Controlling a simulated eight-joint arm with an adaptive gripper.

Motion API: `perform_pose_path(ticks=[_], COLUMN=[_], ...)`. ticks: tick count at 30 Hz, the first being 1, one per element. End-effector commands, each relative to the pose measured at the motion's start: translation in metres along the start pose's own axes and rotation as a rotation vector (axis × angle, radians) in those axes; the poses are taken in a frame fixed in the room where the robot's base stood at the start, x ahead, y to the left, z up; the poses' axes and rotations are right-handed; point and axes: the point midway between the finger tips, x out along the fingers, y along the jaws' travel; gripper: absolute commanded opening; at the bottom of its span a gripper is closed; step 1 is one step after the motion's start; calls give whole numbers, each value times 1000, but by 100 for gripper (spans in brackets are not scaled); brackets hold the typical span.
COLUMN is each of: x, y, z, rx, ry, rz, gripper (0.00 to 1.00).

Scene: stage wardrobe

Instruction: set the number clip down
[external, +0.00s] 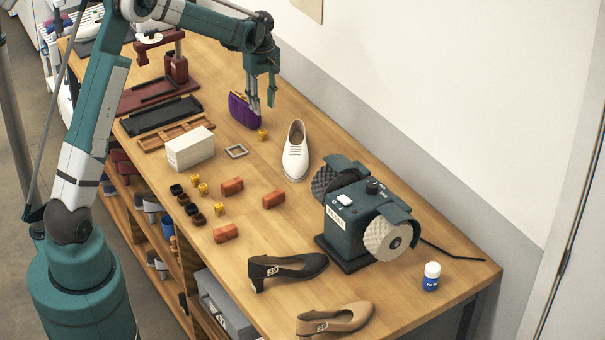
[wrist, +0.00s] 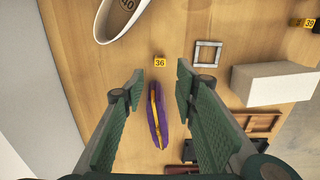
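A small yellow number clip marked 36 (wrist: 160,62) lies on the wooden bench, just beyond my fingertips in the wrist view. It also shows in the external view (external: 262,134), between a purple pouch (external: 240,110) and a white shoe (external: 296,152). My gripper (external: 259,108) is above the bench beside the pouch. In the wrist view, the fingers of my gripper (wrist: 159,78) are wide apart with nothing held between them. The purple pouch with its yellow opening (wrist: 155,115) shows lower down between the fingers. Several other yellow clips (external: 203,189) stand farther along the bench.
A grey square frame (external: 236,151) and a white box (external: 190,148) are nearby. Orange blocks (external: 232,187), dark small pots (external: 184,199) and a two-wheel buffing machine (external: 365,215) are nearer the camera. Bare wood surrounds the 36 clip.

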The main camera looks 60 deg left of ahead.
Motion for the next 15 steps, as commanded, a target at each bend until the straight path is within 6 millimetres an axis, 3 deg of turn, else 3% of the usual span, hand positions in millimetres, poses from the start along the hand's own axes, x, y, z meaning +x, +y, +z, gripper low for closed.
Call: perform_pose_path(ticks=[8,15], x=[-8,-39], y=[-2,-13], z=[7,34], rx=[21,103], ry=[3,18], rz=[7,36], gripper=[29,29])
